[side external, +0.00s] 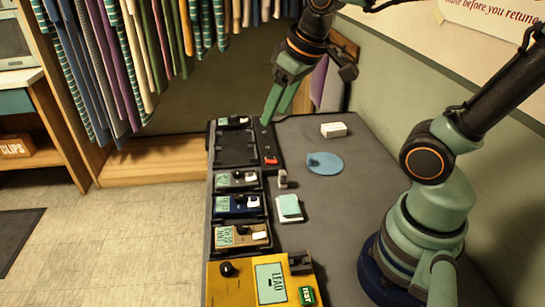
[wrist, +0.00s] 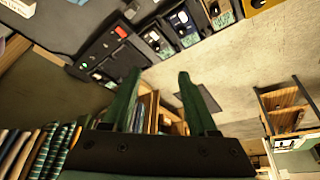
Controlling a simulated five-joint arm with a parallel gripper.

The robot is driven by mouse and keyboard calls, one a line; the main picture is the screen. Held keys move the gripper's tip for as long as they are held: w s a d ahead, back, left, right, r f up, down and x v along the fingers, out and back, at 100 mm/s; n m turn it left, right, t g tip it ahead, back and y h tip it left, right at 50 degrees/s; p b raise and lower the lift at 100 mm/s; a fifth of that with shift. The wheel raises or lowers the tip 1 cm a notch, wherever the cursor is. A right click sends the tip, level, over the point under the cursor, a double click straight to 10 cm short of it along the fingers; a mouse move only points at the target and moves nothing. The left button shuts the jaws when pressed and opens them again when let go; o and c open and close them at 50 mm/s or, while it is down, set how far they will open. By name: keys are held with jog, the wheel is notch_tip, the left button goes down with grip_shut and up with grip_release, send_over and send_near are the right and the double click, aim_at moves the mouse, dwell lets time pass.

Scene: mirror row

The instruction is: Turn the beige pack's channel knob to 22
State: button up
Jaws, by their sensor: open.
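The beige pack (side external: 228,242) sits in the black rack, the nearest of the packs there, just behind the yellow box. It has a label, a dark knob on top and a pale part at its right; the channel number is too small to read. In the wrist view it seems to be the pack near the top edge (wrist: 219,13), partly cut off. My gripper (side external: 268,118) is at the far end of the rack, above the red switch area and well away from the beige pack. In the wrist view the two green fingers (wrist: 160,72) are apart with nothing between them.
A yellow box (side external: 228,288) with a knob stands in front. A blue disc (side external: 328,166), white block (side external: 333,130) and pale-green pad (side external: 289,207) lie on the table.

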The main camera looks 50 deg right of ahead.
jog(key=shift+d+r, duration=0.1)
jog(key=shift+d, duration=0.05)
jog(key=n+g, duration=0.1)
jog(key=g, duration=0.4)
send_near(242, 226)
notch_tip(242, 226, down, 8)
jog(key=shift+s+f, duration=0.1)
jog(key=shift+s, duration=0.05)
dwell(0.3)
